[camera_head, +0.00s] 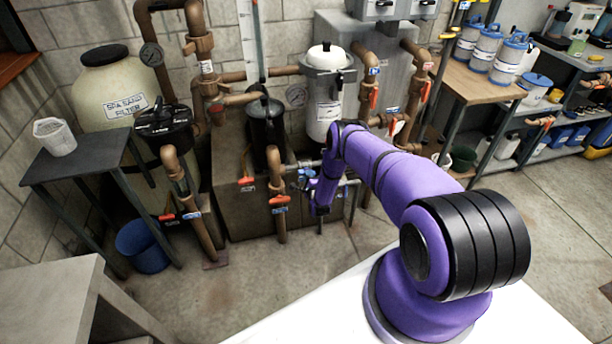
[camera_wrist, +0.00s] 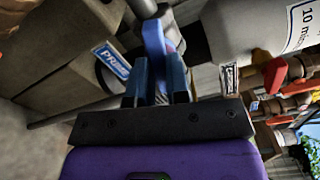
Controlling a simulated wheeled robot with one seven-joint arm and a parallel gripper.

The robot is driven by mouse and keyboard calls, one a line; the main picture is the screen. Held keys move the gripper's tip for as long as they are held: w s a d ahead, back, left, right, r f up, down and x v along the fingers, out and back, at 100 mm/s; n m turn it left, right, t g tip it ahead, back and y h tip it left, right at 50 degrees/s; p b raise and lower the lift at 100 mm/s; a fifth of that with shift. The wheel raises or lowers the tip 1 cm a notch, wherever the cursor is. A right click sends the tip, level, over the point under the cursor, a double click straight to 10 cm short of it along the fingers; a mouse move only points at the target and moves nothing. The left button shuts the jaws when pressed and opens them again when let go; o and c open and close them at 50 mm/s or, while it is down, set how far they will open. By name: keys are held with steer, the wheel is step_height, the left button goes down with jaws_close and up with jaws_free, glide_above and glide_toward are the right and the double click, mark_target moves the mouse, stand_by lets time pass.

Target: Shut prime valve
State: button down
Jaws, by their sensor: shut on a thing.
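My gripper (camera_wrist: 157,72) is shut on a blue lever handle (camera_wrist: 153,38) in the wrist view, with one finger on each side of it. A white label reading PRIME (camera_wrist: 112,60) is on the pipework just left of the handle, so this is the prime valve's handle. The handle's far end meets a light grey fitting (camera_wrist: 170,38). In the head view my gripper (camera_head: 305,178) is small and dark beside the pipes, below the white canister (camera_head: 324,103). The handle is too small there to make out clearly.
Brown pipes with red-handled valves stand left (camera_head: 246,181) and right (camera_head: 374,98) of my gripper. In the wrist view a white canister (camera_wrist: 260,25) is close on the right, with red-handled valves (camera_wrist: 273,75) below. A black-lidded sand filter (camera_head: 112,88) stands left. Floor in front is clear.

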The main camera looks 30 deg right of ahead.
steer(key=m, duration=1.5)
steer(key=c, duration=1)
jaws_free()
steer(key=shift+s, duration=0.1)
steer(key=v, duration=0.7)
